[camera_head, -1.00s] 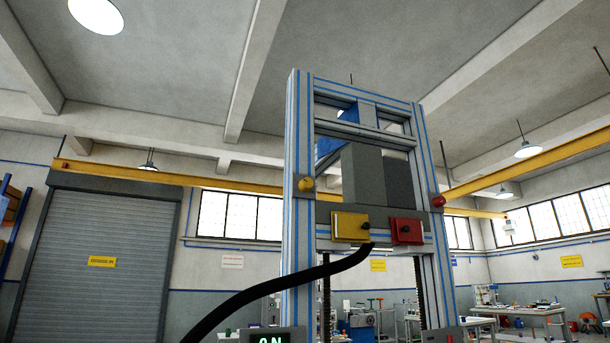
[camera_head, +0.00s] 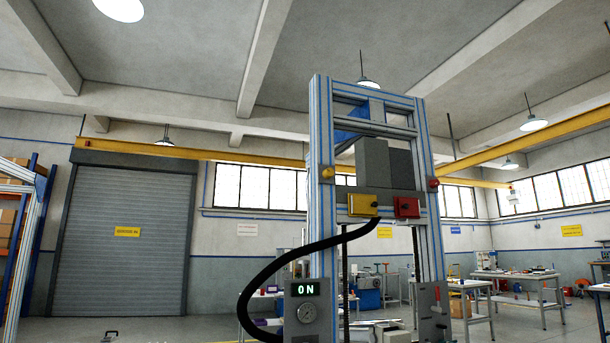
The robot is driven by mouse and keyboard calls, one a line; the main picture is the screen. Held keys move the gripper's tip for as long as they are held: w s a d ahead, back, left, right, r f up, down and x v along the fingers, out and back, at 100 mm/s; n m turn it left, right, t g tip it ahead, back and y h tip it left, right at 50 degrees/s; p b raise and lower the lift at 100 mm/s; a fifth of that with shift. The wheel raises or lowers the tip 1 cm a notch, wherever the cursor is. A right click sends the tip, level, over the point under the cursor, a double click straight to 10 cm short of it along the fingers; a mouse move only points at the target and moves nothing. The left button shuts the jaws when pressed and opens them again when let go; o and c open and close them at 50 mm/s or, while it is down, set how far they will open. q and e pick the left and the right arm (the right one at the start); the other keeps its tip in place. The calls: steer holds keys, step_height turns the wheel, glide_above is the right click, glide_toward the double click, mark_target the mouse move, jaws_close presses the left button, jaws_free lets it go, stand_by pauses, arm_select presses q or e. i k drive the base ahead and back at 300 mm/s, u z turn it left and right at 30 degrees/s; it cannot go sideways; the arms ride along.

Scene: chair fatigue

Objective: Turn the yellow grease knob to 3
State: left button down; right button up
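A tall aluminium frame machine (camera_head: 322,150) with blue stripes stands right of centre. High on its crossbeam is a yellow box (camera_head: 363,205) with a small dark knob on its front; its setting is too small to read. A red box (camera_head: 407,207) with a dark knob sits to its right. A yellow ball-shaped knob (camera_head: 328,172) is on the left post and a red one (camera_head: 433,184) on the right post. A grey panel (camera_head: 308,312) low on the left shows a lit "ON" above a round dial. Neither of my grippers is in view.
A thick black hose (camera_head: 262,284) loops out to the left of the machine. Workbenches (camera_head: 510,276) stand at the right and behind. A shelf rack (camera_head: 22,225) is at the left edge. Open floor lies before the roller door (camera_head: 118,240).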

mark_target(328, 173)
steer(key=u, duration=0.7)
steer(key=i, duration=1.3)
steer(key=z, duration=0.1)
